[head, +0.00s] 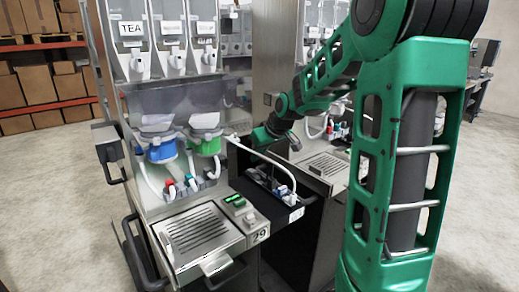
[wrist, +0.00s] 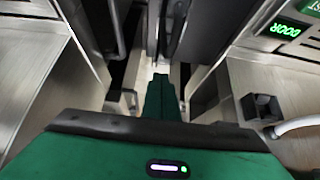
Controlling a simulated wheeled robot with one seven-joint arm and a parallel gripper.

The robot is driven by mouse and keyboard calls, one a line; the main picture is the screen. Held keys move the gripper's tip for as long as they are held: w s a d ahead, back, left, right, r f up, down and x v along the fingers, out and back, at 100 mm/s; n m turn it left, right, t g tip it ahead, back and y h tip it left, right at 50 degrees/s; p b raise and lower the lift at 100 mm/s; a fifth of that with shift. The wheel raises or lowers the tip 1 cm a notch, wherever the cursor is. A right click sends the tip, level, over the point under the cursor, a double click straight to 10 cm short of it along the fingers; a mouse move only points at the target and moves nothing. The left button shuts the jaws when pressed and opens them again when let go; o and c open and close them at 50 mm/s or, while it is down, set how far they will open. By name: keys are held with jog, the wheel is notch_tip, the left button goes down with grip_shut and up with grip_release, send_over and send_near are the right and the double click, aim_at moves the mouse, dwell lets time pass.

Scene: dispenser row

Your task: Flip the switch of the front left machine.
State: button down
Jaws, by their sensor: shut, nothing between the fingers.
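The front left machine (head: 190,235) is a steel dispenser with a "TEA" label at its top and the number 29 on its front. Its control panel (head: 238,208) at the right of the drip tray has a small green lit display; a switch cannot be told apart clearly there. My gripper (head: 264,135) is at the end of the green arm, right of this machine and near the gap to the machine behind; its fingers are too small to make out there. In the wrist view my gripper (wrist: 160,78) is shut and empty, pointing into a narrow gap between steel sides.
A second machine (head: 325,168) stands to the right, partly behind my arm. A dark shelf (head: 275,200) with a white hose sits between the machines. A lit "DOOR" display (wrist: 285,30) is at the wrist view's upper right. Boxes on racks (head: 40,88) stand far left.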

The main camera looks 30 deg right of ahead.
aim_at(256, 171)
jog(key=shift+s+f, duration=0.2)
jog(key=shift+f, duration=0.65)
jog(key=shift+s+f, duration=0.2)
jog(key=shift+f, duration=0.6)
jog(key=shift+s+d+f, duration=0.1)
jog(key=shift+s+f, duration=0.15)
jog(key=shift+f, duration=0.25)
jog(key=shift+r, duration=0.2)
jog(key=shift+r, duration=0.65)
